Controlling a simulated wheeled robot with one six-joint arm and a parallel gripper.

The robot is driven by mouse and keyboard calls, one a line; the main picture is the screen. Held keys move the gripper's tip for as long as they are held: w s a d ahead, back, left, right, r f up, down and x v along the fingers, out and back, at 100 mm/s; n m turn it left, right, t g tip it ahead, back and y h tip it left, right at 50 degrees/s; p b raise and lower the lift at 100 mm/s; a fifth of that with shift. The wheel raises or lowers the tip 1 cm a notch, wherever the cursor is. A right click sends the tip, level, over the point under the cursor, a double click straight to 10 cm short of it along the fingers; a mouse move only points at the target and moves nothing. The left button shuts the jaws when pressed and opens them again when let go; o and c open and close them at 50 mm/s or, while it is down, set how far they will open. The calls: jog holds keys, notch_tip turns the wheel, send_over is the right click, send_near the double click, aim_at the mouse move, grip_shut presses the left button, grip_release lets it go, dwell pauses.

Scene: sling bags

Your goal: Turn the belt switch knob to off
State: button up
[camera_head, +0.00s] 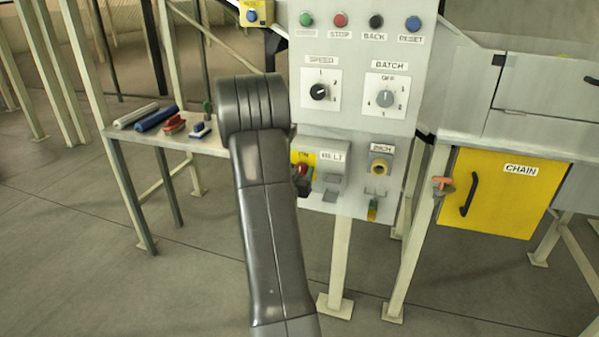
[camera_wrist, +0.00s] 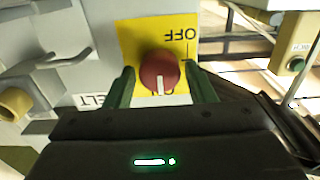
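The belt switch knob is a round red knob (camera_wrist: 159,68) on a yellow plate (camera_wrist: 135,35), with a white pointer line. In the wrist view, which shows the panel upside down, the line points down the picture, toward a lower label mostly hidden by the knob; OFF is at the upper right. My gripper (camera_wrist: 160,76) is open, with one green finger on each side of the knob and gaps showing. In the head view the red knob (camera_head: 302,169) sits under the ON label, beside the BELT label; my arm covers part of the plate.
The grey control panel (camera_head: 345,90) has buttons and SPEED and BATCH dials above, and an INCH control (camera_head: 380,166) to the right. A yellow CHAIN door (camera_head: 497,195) stands farther right. A side table (camera_head: 165,142) with brushes is at left.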

jog(key=c, duration=0.7)
jog(key=shift+a+f+n+p, duration=0.15)
jog(key=shift+n+p, duration=1.35)
jog(key=shift+n, duration=2.95)
jog(key=shift+a+n+p, duration=0.1)
jog(key=shift+n+p, duration=1.35)
jog(key=shift+n, duration=3)
